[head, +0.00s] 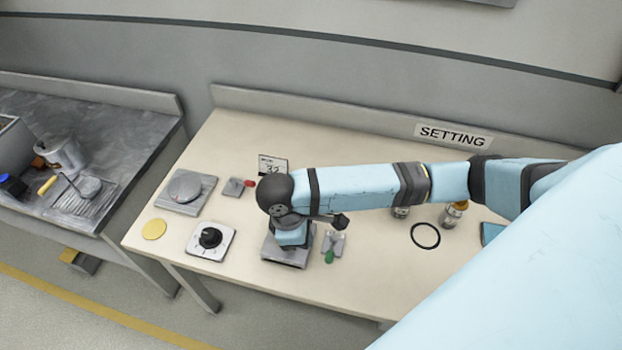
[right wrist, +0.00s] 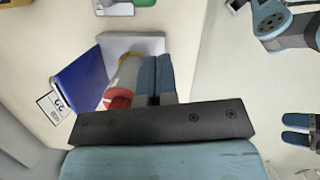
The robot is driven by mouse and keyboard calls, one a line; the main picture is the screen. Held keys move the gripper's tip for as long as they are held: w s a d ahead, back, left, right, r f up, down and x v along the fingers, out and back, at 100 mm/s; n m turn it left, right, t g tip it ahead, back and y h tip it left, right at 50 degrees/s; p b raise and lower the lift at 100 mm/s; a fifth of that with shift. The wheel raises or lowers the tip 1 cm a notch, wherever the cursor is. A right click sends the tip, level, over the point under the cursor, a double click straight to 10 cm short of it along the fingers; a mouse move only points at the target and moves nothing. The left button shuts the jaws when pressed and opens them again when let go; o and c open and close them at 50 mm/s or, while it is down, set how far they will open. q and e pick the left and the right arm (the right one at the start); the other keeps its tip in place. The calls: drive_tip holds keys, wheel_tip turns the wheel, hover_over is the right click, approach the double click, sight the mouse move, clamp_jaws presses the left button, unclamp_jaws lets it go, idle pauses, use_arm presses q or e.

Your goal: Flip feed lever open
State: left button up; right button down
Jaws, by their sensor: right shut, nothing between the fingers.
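In the head view my right arm reaches across the table, its end over a grey block device (head: 284,256) and hiding most of it. In the right wrist view my right gripper (right wrist: 157,60) is shut and empty. Its blue fingers are right beside a pale cylinder with a red end (right wrist: 118,98), on or before the grey block with a blue plate (right wrist: 84,82). Whether they touch I cannot tell. No label shows which part is the feed lever. A green-handled lever (head: 330,255) stands right of the block. Blue finger-like parts (right wrist: 298,130), perhaps my left gripper, show at the right wrist view's edge.
A small red-knobbed lever (head: 236,187) and a number card (head: 272,163) stand behind. A dial box (head: 210,240), a yellow disc (head: 154,229) and a round-topped grey device (head: 186,190) are left. A black ring (head: 425,236) and an orange-topped bottle (head: 453,214) are right.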

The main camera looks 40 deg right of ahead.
sight(331, 250)
drive_tip(key=shift+w+d+r, duration=0.1)
drive_tip(key=shift+w+d, duration=0.2)
drive_tip(key=shift+s, duration=0.15)
drive_tip(key=x, duration=1)
drive_tip(key=shift+d+r, duration=0.1)
drive_tip(key=shift+d, duration=0.15)
